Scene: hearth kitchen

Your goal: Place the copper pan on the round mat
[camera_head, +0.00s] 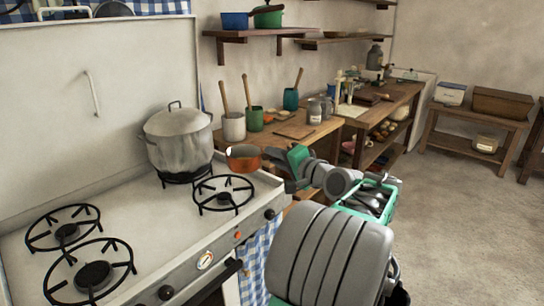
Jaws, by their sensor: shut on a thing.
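The copper pan (244,158) is a small orange-brown pan with a dark inside.
A large lidded pot (178,138) stands on the back right burner, left of the pan. A wooden counter (290,135) beyond the stove bears utensil pots and a board. Open floor lies right.

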